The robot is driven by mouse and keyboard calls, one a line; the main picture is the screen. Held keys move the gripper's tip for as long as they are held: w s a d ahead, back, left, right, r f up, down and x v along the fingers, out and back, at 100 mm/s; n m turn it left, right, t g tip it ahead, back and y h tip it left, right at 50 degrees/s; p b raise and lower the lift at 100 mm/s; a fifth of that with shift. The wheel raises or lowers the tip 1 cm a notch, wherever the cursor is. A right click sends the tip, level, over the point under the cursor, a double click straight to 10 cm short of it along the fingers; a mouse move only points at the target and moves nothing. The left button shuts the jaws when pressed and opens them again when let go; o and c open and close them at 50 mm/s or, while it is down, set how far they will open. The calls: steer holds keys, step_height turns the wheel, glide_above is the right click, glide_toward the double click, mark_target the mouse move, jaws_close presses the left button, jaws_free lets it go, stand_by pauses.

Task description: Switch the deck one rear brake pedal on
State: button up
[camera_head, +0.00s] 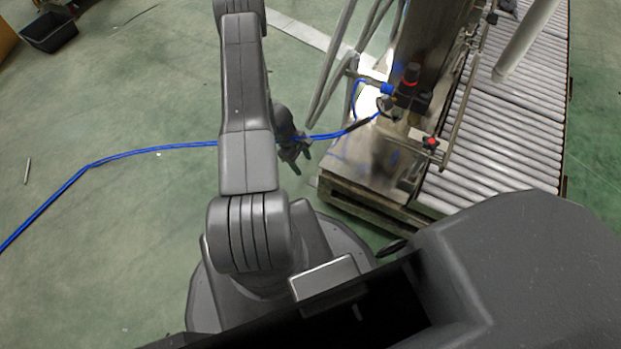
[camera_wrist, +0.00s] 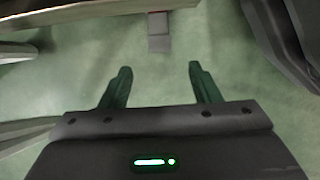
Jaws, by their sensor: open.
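In the wrist view, a small flat grey tab (camera_wrist: 159,32) lies ahead of my gripper (camera_wrist: 157,72), roughly in line with the space between its fingers. It sits beside a dark bar at the top edge; it may be the rear brake pedal, but I cannot tell for sure. My gripper is open and empty, with both dark green fingers apart and clear of the tab. In the head view my gripper (camera_head: 301,160) hangs pointing down, left of the metal stand. I cannot make out the pedal or its on/off position in the head view.
A roller conveyor (camera_head: 498,140) and a metal stand on a low base (camera_head: 365,206) are on the right. A blue hose (camera_head: 150,150) runs across the floor and behind my arm to the stand. A black bin (camera_head: 49,31) is far left. Green floor on the left is mostly free.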

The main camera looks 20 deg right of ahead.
mark_target(312, 181)
steer(key=b+x, duration=0.2)
steer(key=x, duration=0.7)
steer(key=shift+w+f+b, duration=0.1)
steer(key=shift+b, duration=0.3)
steer(key=c, duration=1)
steer(key=b, duration=0.1)
steer(key=f+g+h+b, duration=0.1)
steer(key=f+g+b, duration=0.1)
steer(key=shift+w+a+f+h+b, duration=0.1)
steer(key=shift+w+a+h+b, duration=0.2)
steer(key=shift+h, duration=0.1)
steer(key=shift+f+g+h+b, duration=0.4)
steer(key=shift+f+g+h, duration=0.25)
steer(key=shift+g+h, duration=0.5)
steer(key=shift+s, duration=0.1)
